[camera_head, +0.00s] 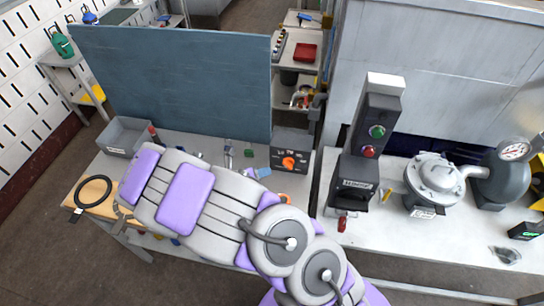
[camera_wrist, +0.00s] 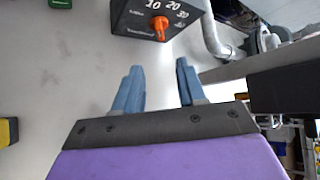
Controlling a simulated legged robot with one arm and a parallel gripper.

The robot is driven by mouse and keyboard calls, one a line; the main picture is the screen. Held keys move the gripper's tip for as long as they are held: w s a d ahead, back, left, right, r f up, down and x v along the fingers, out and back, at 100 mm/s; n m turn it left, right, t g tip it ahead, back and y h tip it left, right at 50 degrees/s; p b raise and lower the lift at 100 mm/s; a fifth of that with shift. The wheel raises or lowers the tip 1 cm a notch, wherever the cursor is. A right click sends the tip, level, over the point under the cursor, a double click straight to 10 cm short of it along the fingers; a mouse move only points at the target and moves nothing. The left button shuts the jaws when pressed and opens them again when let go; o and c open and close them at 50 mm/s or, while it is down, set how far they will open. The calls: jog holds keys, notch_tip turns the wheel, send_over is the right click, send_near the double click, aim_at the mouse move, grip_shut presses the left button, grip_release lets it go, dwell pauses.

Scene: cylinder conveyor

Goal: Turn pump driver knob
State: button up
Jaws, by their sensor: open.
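The pump driver is a dark box (camera_head: 291,146) with an orange knob (camera_head: 288,162) on its front, standing on the grey workbench at the right of the blue panel. In the wrist view, the box (camera_wrist: 140,14) is at the top, with white markings 10, 20 and 30 around the orange knob (camera_wrist: 160,26). My gripper (camera_wrist: 159,68) has two blue fingers, open and empty. The knob is ahead of the fingertips, roughly in line with the gap and apart from them.
A blue panel (camera_head: 175,80) stands behind the bench. A grey bin (camera_head: 127,137) and a black ring (camera_head: 94,191) are at the left. At the right stand a control post with green and red buttons (camera_head: 377,132) and a metal pump (camera_head: 437,178).

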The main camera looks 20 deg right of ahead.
aim_at(286, 166)
jog(key=b+x, duration=0.2)
jog(key=x, duration=1.2)
jog(key=shift+d+f, duration=0.15)
jog(key=shift+f, duration=0.05)
jog(key=shift+b+x, duration=0.4)
jog(key=shift+x, duration=0.4)
jog(key=shift+w+d+f, duration=0.15)
jog(key=shift+d+f, duration=0.05)
jog(key=shift+d, duration=0.15)
jog(key=shift+c, duration=0.2)
jog(key=shift+a, duration=0.15)
grip_shut()
